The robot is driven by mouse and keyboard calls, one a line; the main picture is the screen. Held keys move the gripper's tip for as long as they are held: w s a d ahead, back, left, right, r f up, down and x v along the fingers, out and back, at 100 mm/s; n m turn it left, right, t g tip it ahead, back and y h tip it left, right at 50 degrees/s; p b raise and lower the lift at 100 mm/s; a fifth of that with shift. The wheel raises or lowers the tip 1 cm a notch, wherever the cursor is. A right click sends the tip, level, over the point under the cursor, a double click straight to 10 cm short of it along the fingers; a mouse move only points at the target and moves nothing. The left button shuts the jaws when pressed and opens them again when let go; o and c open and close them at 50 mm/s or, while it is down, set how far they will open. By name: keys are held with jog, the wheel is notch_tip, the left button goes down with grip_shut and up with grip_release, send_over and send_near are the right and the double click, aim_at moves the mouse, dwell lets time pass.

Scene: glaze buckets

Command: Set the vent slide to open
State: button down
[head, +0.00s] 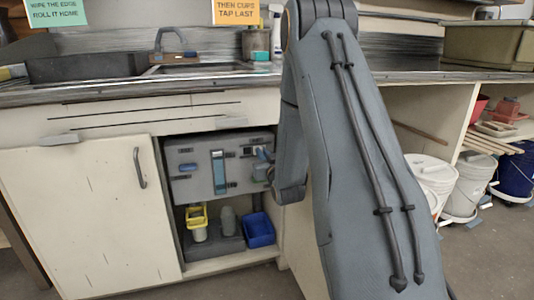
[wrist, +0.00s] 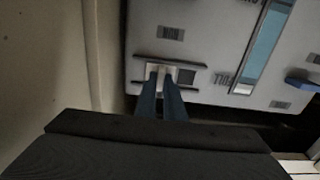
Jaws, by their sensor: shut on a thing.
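A grey panel box (head: 195,187) hangs in the open cabinet under the sink, and its face fills the upper right of the wrist view (wrist: 210,45). The vent slide is a pale tab (wrist: 152,70) between two dark rails, with a dark square opening (wrist: 186,76) beside it on the right in the wrist view. My gripper (wrist: 161,82) has its blue fingers shut on the slide tab. In the head view my gripper (head: 263,154) is at the panel's upper right, partly hidden by my arm.
A tall blue window strip (head: 218,172) and a blue knob (head: 160,168) are on the panel. The cabinet door (head: 90,215) is at the left. Buckets (head: 469,187) stand at the right.

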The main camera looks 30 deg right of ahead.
jog(key=c, duration=1.8)
grip_release()
jog(key=shift+s+d, duration=0.1)
jog(key=shift+d, duration=0.25)
jog(key=shift+c, duration=0.2)
jog(key=shift+a, duration=0.2)
jog(key=s+a+p, duration=0.1)
jog(key=s, duration=0.6)
jog(key=shift+s+a+p, duration=0.25)
jog(key=shift+s+p, duration=0.05)
jog(key=shift+p, duration=0.05)
